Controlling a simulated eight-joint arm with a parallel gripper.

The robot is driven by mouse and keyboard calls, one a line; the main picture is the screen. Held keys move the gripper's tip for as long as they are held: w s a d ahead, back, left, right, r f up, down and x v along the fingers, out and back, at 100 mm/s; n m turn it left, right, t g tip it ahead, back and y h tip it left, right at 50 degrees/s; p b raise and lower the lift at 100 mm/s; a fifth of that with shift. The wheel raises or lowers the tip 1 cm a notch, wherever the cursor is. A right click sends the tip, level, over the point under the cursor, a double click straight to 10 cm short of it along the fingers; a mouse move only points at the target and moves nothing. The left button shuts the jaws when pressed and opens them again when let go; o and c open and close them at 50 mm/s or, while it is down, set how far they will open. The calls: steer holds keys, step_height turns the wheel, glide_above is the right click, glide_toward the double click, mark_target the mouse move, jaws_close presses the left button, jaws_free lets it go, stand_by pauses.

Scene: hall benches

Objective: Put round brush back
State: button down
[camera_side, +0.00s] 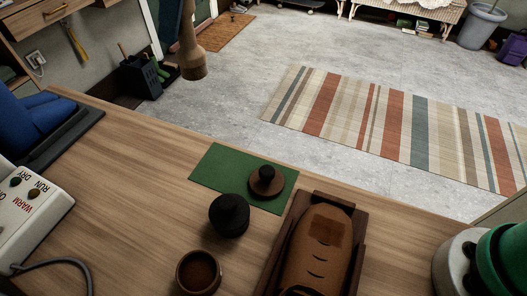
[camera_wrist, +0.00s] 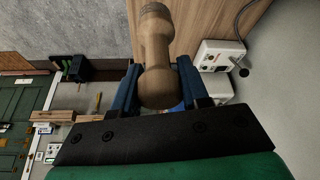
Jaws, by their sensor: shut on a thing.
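My gripper (camera_wrist: 158,92) is shut on a pale turned wooden piece (camera_wrist: 155,45), which I take to be the round brush; no bristles can be made out. In the wrist view its rounded end sits between the blue fingers, and its narrower neck leads to a flared far end. In the side view the same piece (camera_side: 190,48) hangs in the air, flared end down, beyond the bench's far edge in the picture. A green mat (camera_side: 215,167) on the bench carries a brown disc with a black knob (camera_side: 266,181).
A black lidded pot (camera_side: 229,217) stands by the mat, with a brown cup (camera_side: 198,271) nearer. A dark wooden tray (camera_side: 358,250) holds a brown leather piece (camera_side: 318,252). A white control box (camera_side: 30,205) is at left. Bench wood (camera_side: 120,165) left of the mat is clear.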

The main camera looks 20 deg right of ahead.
step_height(320, 180, down, 20)
steer(key=shift+r, duration=0.2)
stand_by(0.4)
steer(key=shift+c, duration=2.2)
jaws_free()
steer(key=shift+f, duration=0.15)
steer(key=v, duration=1.2)
steer(key=s+d+m+t+h, duration=0.1)
steer(key=d+m, duration=0.3)
steer(key=d, duration=0.4)
steer(key=s+d+f+m+t+h, duration=0.1)
steer(key=s+d+m+t, duration=0.1)
steer(key=d, duration=0.7)
steer(key=s+d+f+m+t+h, duration=0.1)
steer(key=s+d+m, duration=0.3)
steer(key=d, duration=0.4)
steer(key=shift+d+f+m+t+h, duration=0.15)
steer(key=shift+d+m+t+h, duration=0.25)
steer(key=shift+m, duration=0.5)
